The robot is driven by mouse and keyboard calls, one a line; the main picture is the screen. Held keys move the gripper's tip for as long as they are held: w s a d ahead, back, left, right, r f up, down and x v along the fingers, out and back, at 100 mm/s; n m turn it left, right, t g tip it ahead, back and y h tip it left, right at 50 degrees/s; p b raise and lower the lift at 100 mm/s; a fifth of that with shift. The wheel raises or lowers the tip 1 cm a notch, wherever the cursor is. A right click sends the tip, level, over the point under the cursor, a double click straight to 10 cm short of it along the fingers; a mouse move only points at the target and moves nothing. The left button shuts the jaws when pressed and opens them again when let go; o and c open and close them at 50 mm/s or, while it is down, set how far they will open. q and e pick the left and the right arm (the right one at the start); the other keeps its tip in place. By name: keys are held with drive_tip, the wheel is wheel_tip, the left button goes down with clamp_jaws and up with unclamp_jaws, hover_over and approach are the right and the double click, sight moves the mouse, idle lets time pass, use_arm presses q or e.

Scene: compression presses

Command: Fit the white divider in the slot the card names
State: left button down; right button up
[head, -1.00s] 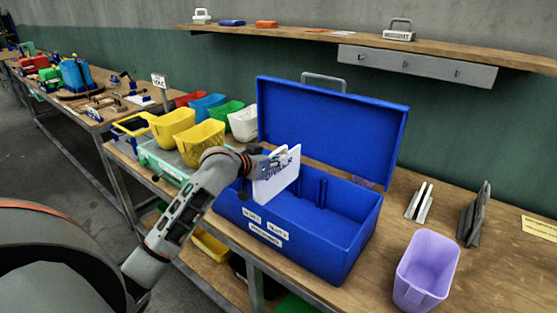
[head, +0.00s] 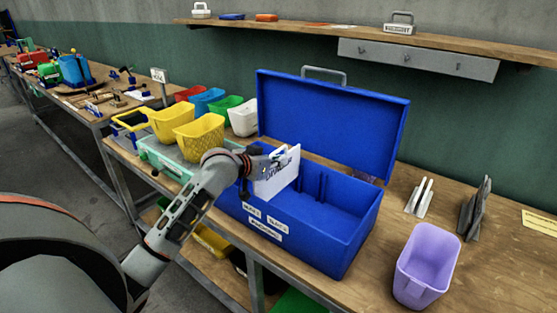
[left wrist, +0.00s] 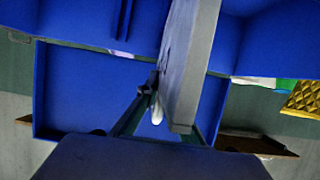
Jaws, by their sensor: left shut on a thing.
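The white divider (head: 281,178), a flat panel with dark lettering, is upright over the left part of the open blue box (head: 325,252). My left gripper (head: 273,158) is shut on its upper edge. The divider's lower edge is near or behind the box's front wall; I cannot tell whether it sits in a slot. The left wrist view shows the divider (left wrist: 193,65) edge-on between the fingers, with blue walls around. Small slot labels (head: 265,215) are on the box front. A yellow card (head: 540,226) lies far right, its text unreadable. My right gripper is not in view.
The blue lid (head: 330,120) stands open behind. A purple bin (head: 425,267) is right of the box. A white stand (head: 419,196) and a dark grey stand (head: 474,208) are further right. Yellow bins (head: 199,137) and other coloured bins are at left.

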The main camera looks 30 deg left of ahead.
sight(254, 185)
use_arm(q)
drive_tip(key=shift+f+b, duration=1.2)
drive_tip(key=shift+f, duration=2.45)
drive_tip(key=c, duration=2.3)
unclamp_jaws()
drive_tip(key=shift+o, duration=0.7)
drive_tip(key=shift+s+f, duration=0.1)
drive_tip(key=shift+f, duration=0.05)
drive_tip(key=shift+s, duration=0.3)
drive_tip(key=v, duration=1.1)
drive_tip(key=shift+s+r, duration=0.1)
drive_tip(key=shift+r, duration=0.3)
